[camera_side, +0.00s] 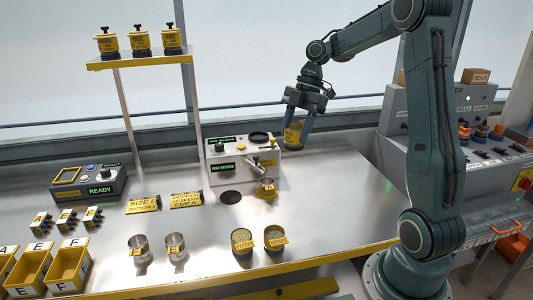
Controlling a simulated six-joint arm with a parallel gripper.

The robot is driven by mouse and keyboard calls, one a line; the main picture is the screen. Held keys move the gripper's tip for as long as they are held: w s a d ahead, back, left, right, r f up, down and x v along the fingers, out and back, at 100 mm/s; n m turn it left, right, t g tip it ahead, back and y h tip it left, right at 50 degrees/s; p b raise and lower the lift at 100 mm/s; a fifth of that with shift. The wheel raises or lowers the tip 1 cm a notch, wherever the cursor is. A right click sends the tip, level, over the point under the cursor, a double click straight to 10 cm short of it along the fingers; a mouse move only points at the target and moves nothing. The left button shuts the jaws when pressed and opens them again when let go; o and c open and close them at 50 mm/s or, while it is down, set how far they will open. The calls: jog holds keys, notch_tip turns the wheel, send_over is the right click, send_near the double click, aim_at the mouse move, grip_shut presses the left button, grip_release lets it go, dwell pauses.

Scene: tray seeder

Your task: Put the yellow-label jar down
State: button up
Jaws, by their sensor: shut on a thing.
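My gripper (299,122) is shut on the yellow-label jar (293,134). The jar is held above the bench, to the right of the grey dispenser machine. It looks slightly tilted, and its label text is too small to read. The fingers hide part of its sides. The steel bench top (335,185) below and in front of it is bare.
Two filled jars (243,240) and two clear cups (138,247) stand near the front edge. A raised shelf (135,61) holds 3 yellow jars. The bench right of the machine is free.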

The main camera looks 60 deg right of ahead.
jog(key=s+a+f+n, duration=0.1)
jog(key=s+a+n, duration=0.1)
jog(key=s, duration=0.1)
jog(key=s+a+n+g, duration=0.1)
jog(key=s+a, duration=0.2)
jog(key=s+a+f+n+g, duration=0.1)
jog(key=s+a+n, duration=0.1)
jog(key=s+a, duration=0.1)
jog(key=shift+f+n, duration=0.3)
jog(key=shift+f, duration=0.1)
notch_tip(320, 180, down, 16)
dwell(0.3)
jog(key=shift+f, duration=0.1)
jog(key=shift+f, duration=1.8)
jog(key=shift+f, duration=0.15)
jog(key=o, duration=1)
jog(key=shift+o, duration=0.2)
